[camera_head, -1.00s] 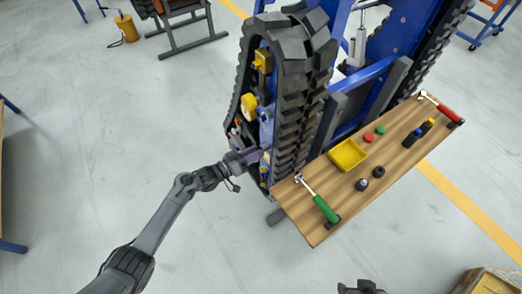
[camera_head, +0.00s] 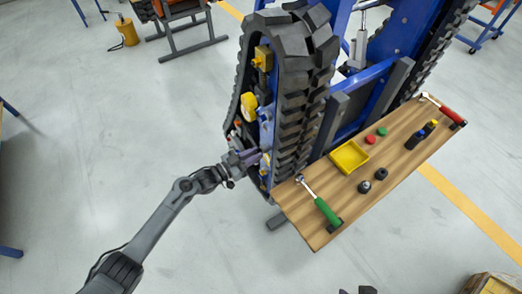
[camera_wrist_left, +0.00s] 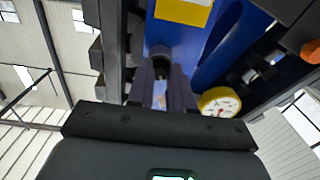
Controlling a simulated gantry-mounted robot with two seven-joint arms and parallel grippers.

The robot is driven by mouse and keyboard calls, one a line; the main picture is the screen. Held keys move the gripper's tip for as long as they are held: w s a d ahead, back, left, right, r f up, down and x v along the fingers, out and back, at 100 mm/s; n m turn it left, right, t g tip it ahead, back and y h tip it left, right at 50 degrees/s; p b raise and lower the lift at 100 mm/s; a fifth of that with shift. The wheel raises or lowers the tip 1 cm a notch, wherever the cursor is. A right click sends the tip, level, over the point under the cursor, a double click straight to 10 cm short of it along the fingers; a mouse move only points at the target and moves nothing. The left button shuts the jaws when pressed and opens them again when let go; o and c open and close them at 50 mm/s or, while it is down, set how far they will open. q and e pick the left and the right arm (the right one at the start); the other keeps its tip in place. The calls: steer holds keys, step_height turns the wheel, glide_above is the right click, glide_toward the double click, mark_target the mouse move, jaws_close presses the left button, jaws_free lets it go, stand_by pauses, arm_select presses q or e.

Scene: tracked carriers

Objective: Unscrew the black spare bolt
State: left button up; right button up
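My left gripper (camera_head: 250,157) reaches from the left to the inner face of the track carrier, low on its left side. In the left wrist view, its two dark fingers (camera_wrist_left: 164,88) point at a dark round bolt-like part (camera_wrist_left: 160,52) on the blue carrier plate (camera_wrist_left: 178,36). The part shows at the fingertips, with a narrow gap between the fingers. I cannot tell whether they press on it. In the head view the gripper hides this spot. A dark piece, probably my right gripper (camera_head: 368,290), just shows at the bottom edge.
A wooden shelf (camera_head: 306,230) at right holds a green-handled ratchet (camera_head: 327,211), a yellow tray (camera_head: 349,157), dark round parts (camera_head: 380,174), red and green caps and a red-handled tool. A gauge (camera_wrist_left: 219,102) sits close to the right finger.

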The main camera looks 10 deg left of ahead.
arm_select(q)
jaws_close()
steer(key=n+p, duration=0.1)
steer(key=n, duration=0.1)
steer(key=shift+r+n, duration=0.2)
steer(key=shift+n, duration=0.2)
steer(key=n+p, duration=0.2)
steer(key=n, duration=0.3)
steer(key=shift+f+n, duration=0.2)
steer(key=shift+n, duration=0.8)
